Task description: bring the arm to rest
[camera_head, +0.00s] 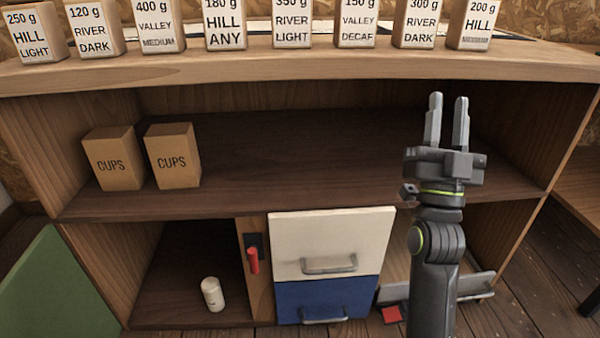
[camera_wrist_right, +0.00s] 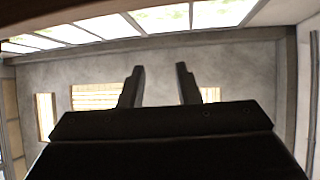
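My right gripper (camera_head: 447,120) stands upright in front of the right part of the shelf unit, its fingers pointing up. The fingers are apart with nothing between them. In the right wrist view the same gripper (camera_wrist_right: 160,88) shows two separate fingers against a grey wall and windows. It looks clear of the shelf, though the exact gap cannot be told. My left gripper is not in either view.
The wooden counter (camera_head: 300,62) carries several labelled bags. Two CUPS boxes (camera_head: 112,160) stand on the middle shelf (camera_head: 300,165). Below are a white drawer (camera_head: 328,240), a blue drawer (camera_head: 325,298), a red handle (camera_head: 253,260), a white canister (camera_head: 212,294) and an open green door (camera_head: 50,285).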

